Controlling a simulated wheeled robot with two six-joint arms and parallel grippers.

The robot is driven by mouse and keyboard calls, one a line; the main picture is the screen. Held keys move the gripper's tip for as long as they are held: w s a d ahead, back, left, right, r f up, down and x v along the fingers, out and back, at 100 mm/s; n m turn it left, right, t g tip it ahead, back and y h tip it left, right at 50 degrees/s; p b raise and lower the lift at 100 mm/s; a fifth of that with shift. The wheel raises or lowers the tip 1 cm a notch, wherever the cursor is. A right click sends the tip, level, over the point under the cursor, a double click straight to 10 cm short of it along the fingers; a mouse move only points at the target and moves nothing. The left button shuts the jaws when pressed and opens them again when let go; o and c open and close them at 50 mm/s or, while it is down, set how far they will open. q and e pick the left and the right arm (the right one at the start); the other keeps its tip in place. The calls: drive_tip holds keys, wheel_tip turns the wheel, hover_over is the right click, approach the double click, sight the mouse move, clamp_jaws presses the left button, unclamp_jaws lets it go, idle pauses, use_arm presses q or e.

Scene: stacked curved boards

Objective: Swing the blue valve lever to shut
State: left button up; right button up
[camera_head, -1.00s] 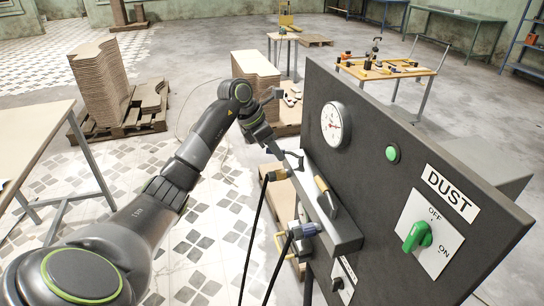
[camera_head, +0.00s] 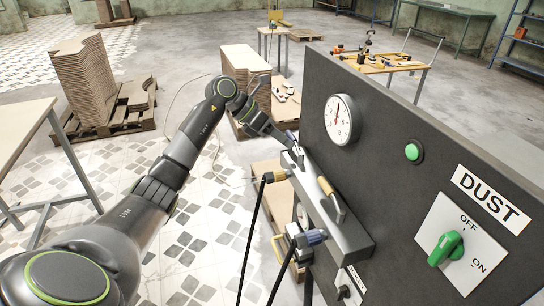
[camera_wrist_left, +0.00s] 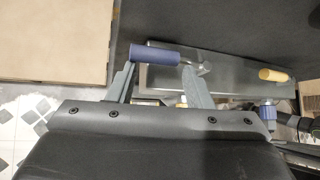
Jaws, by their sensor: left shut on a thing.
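The blue valve lever (camera_wrist_left: 155,55) has a cylindrical blue grip and lies across the fingertips of my left gripper (camera_wrist_left: 160,72) in the left wrist view. The fingers are apart, one near each end of the grip, and the gripper is shut on it. In the head view, my left gripper (camera_head: 282,138) is at the far end of the grey manifold box (camera_head: 330,215), with a bit of the blue lever (camera_head: 291,134) showing beside it. A yellow-handled lever (camera_head: 332,198) stands on the same box and also shows in the left wrist view (camera_wrist_left: 273,75). My right gripper is out of view.
The dark panel (camera_head: 390,190) carries a round gauge (camera_head: 339,119), a green button (camera_head: 413,152) and a green DUST knob (camera_head: 446,247). Black hoses (camera_head: 252,235) hang below the box. A table (camera_head: 22,130) stands at left, stacked boards (camera_head: 84,80) beyond.

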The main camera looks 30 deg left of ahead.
use_arm(q)
drive_tip(key=shift+w+a+r+p, duration=0.15)
drive_tip(key=shift+r+p, duration=0.1)
drive_tip(key=shift+r, duration=0.4)
drive_tip(key=shift+w+a+r+p, duration=0.1)
drive_tip(key=shift+r+p, duration=0.15)
drive_tip(key=shift+r, duration=0.35)
drive_tip(key=v, duration=0.4)
drive_tip(key=shift+s+a+f+p, duration=0.2)
drive_tip(key=shift+s+f+p, duration=0.05)
drive_tip(key=shift+s+p, duration=0.1)
